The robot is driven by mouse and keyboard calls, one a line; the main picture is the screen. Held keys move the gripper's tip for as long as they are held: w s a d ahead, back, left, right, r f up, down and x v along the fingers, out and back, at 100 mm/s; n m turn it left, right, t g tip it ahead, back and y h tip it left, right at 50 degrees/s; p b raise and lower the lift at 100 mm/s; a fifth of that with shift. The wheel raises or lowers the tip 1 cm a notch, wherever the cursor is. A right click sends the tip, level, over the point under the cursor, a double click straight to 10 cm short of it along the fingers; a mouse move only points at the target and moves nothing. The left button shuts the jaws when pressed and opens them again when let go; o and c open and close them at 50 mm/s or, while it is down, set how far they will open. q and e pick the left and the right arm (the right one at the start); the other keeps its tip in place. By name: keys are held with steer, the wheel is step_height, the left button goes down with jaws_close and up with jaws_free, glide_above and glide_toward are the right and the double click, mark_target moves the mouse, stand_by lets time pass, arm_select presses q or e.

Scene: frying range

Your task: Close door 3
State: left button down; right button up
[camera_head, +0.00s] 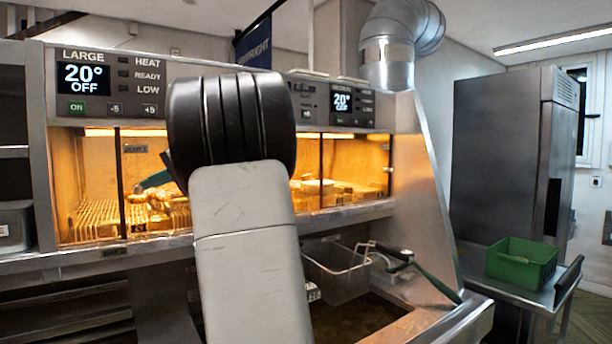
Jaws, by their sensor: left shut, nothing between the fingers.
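The lit warming cabinet (165,212) spans the left and middle of the view, its front divided by dark upright bars. A small label (134,149) sits in its left bay, too small to read. I cannot tell which panel is door 3 or how far it stands open. My arm, with a white link and black ribbed joint, rises in the middle and covers the centre of the cabinet. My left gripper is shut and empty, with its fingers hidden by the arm. My right gripper does not show.
A fryer basket (337,275) with a green handle (437,284) sits in the well right of my arm. A green crate (522,262) stands on a metal side table. A steel fridge (497,160) stands behind. A slanted steel panel (425,190) bounds the cabinet's right.

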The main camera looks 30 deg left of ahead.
arm_select(q)
steer(key=s+a, duration=0.5)
steer(key=s, duration=0.7)
steer(key=shift+s, duration=0.2)
steer(key=shift+a, duration=0.1)
steer(key=w+a+v, duration=0.1)
steer(key=w+v, duration=0.1)
steer(key=v, duration=1.1)
steer(key=shift+w+r, duration=0.3)
steer(key=shift+r, duration=0.1)
steer(key=shift+a, duration=0.1)
